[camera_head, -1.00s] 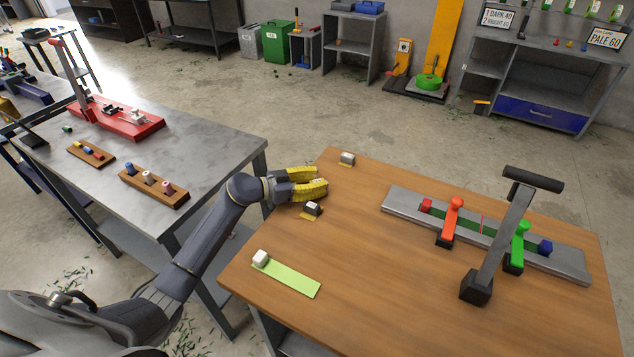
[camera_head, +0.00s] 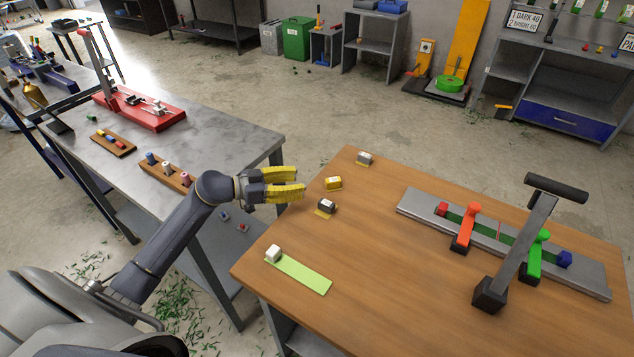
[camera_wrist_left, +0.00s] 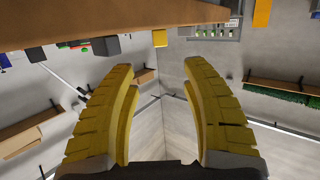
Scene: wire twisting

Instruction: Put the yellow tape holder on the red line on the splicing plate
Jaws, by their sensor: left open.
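The yellow tape holder (camera_head: 334,183) sits on the wooden table near its left edge, between a white holder and a black one. A small yellow block (camera_wrist_left: 160,37), seemingly this holder, shows between and beyond the fingertips in the left wrist view. My left gripper (camera_head: 303,185) has yellow fingers, spread apart and empty, just left of the tape holder and not touching it. The fingers also show apart in the left wrist view (camera_wrist_left: 160,75). The grey splicing plate (camera_head: 412,204) lies on the right of the table, with a thin red line (camera_head: 499,230) between the orange and green clamps.
The black holder (camera_head: 327,206) and white holder (camera_head: 365,158) stand close to the yellow one. A light green strip (camera_head: 305,276) with a white block lies in front. A black-handled lever (camera_head: 515,250) rises before the plate. The table's middle is clear.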

